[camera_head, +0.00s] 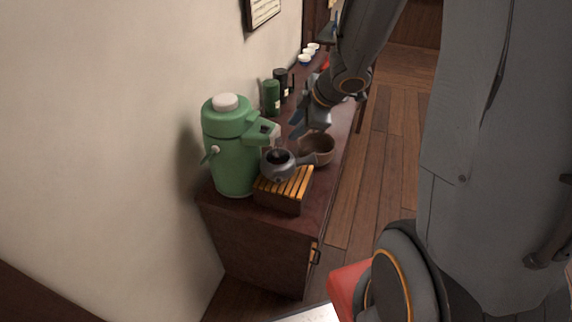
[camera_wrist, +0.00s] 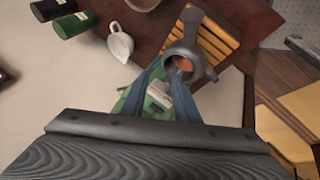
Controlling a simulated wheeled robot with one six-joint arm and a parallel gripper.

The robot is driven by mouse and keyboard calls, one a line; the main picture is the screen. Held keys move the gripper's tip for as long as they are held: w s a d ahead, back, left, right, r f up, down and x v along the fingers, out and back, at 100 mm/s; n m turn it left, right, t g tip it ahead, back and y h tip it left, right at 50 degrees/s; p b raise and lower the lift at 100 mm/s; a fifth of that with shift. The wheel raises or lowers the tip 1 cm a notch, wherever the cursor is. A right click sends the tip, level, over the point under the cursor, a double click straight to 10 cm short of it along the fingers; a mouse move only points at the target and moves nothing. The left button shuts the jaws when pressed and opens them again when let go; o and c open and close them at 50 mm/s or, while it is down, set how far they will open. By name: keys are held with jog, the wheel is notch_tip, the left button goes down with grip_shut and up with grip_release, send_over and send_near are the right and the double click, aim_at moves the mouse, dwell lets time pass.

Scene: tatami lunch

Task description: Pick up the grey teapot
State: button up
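The grey teapot (camera_head: 278,164) sits on a slatted wooden stand (camera_head: 287,200), with its side handle pointing right in the head view. Its round opening shows in the wrist view, where the teapot (camera_wrist: 192,48) is just beyond my fingertips. My gripper (camera_head: 305,125) hangs above the cabinet top, behind and slightly right of the teapot in the head view. In the wrist view its two fingers (camera_wrist: 158,85) stand apart with nothing held between them. The teapot looks apart from the fingers, though the wrist view overlaps them.
A green air pot (camera_head: 230,150) stands left of the teapot by the wall. A brown bowl (camera_head: 319,150) is right of it. A small white pitcher (camera_wrist: 120,43) lies near my fingers. Green and dark canisters (camera_head: 271,97) and white cups (camera_head: 307,55) stand farther back on the cabinet (camera_head: 262,240).

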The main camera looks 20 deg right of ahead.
jog(key=b, duration=0.2)
send_over(277, 149)
jog(key=s+d, duration=0.2)
jog(key=s, duration=0.1)
notch_tip(277, 149, down, 6)
jog(key=shift+n, duration=0.3)
jog(key=b+x, duration=0.1)
jog(key=x, duration=0.3)
jog(key=shift+a+f, duration=0.15)
jog(key=shift+f, duration=0.15)
jog(key=shift+w+a+f, duration=0.1)
jog(key=shift+w+f, duration=0.15)
jog(key=shift+f, duration=0.1)
grip_shut()
